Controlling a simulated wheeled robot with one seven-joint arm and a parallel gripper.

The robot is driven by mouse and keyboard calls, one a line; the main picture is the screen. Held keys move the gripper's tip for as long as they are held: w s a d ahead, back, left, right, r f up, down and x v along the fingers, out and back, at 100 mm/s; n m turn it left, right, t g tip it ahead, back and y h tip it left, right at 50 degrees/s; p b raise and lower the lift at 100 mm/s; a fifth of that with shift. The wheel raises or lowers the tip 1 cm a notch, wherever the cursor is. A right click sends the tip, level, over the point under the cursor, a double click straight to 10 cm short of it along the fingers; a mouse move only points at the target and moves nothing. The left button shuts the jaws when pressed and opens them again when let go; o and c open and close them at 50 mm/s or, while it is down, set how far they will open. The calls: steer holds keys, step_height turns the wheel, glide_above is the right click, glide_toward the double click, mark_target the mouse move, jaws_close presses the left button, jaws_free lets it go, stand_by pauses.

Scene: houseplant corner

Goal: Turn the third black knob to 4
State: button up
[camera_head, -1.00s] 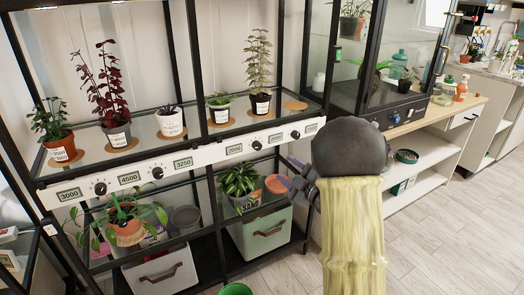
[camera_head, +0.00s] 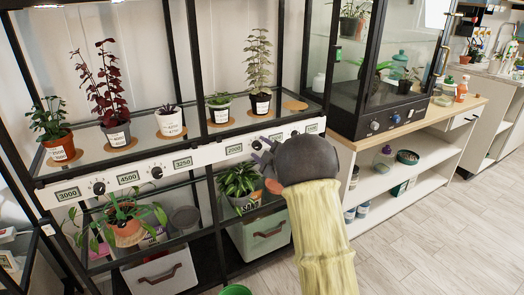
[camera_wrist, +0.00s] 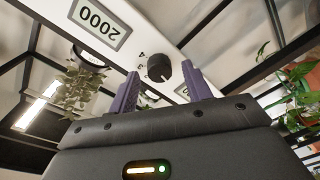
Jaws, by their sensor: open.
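A white panel (camera_head: 209,154) runs along the shelf front, with black knobs and number displays. The first knob (camera_head: 99,188) and the second knob (camera_head: 157,172) are in clear view. In the wrist view the third knob (camera_wrist: 159,68) shows between the two purple fingers of my gripper (camera_wrist: 160,78), with a gap on each side. The 2000 display (camera_wrist: 98,20) is upside down there. The digits 4 and 3 show beside the knob; its pointer is unclear.
Potted plants, such as a dark red one (camera_head: 118,134), stand on the shelf above the panel. A leafy pot (camera_head: 240,180) sits just below my gripper. A glass cabinet (camera_head: 375,95) and a wooden bench (camera_head: 440,118) stand to the right. Open floor lies in front.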

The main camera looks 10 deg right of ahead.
steer(key=c, duration=1)
steer(key=shift+o, duration=0.2)
